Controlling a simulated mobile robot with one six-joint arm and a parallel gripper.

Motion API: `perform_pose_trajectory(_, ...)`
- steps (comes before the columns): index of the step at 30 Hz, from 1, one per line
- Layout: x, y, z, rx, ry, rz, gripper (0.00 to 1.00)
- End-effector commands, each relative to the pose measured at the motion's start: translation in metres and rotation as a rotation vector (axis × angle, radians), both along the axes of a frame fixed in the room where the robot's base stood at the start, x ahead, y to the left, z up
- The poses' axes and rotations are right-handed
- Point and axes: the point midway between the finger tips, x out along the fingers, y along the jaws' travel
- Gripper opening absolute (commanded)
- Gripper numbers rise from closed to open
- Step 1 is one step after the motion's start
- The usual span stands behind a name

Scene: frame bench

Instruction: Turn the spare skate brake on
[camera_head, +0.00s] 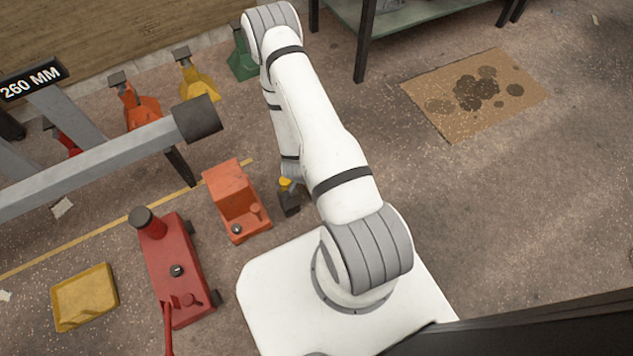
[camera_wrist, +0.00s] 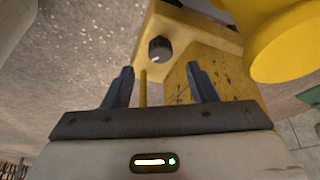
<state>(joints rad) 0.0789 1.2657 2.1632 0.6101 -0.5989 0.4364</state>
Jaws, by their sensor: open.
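In the wrist view, my gripper (camera_wrist: 161,70) is open, with its two dark fingers apart and nothing held between them. Beyond the fingers is a yellow body (camera_wrist: 187,38) with a dark round knob (camera_wrist: 160,49) on its plate. The knob lies roughly between the fingertips in the picture; I see no contact. A rounded yellow part (camera_wrist: 292,42) fills the upper right. I cannot tell for certain whether this is the spare skate.
An orange wheeled unit (camera_head: 230,187) and a red jack (camera_head: 172,262) stand left of my arm. A yellow tray (camera_head: 85,297) lies further left. A grey beam (camera_head: 95,165) juts in above. Stained cardboard (camera_head: 425,95) lies right; the floor around it is clear.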

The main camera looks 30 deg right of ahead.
Motion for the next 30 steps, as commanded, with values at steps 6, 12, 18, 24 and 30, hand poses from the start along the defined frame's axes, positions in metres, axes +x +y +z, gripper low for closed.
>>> perform_pose_trajectory(6, 0.007, -0.012, -0.037, 0.002, 0.001, 0.0, 0.52)
perform_pose_trajectory(12, 0.01, -0.018, -0.052, 0.002, 0.001, 0.002, 0.52)
perform_pose_trajectory(18, 0.011, -0.018, -0.053, 0.002, 0.001, 0.003, 0.52)
perform_pose_trajectory(24, 0.011, -0.018, -0.052, 0.002, 0.001, 0.003, 0.44)
perform_pose_trajectory(30, 0.011, -0.018, -0.052, 0.002, 0.001, 0.003, 0.27)
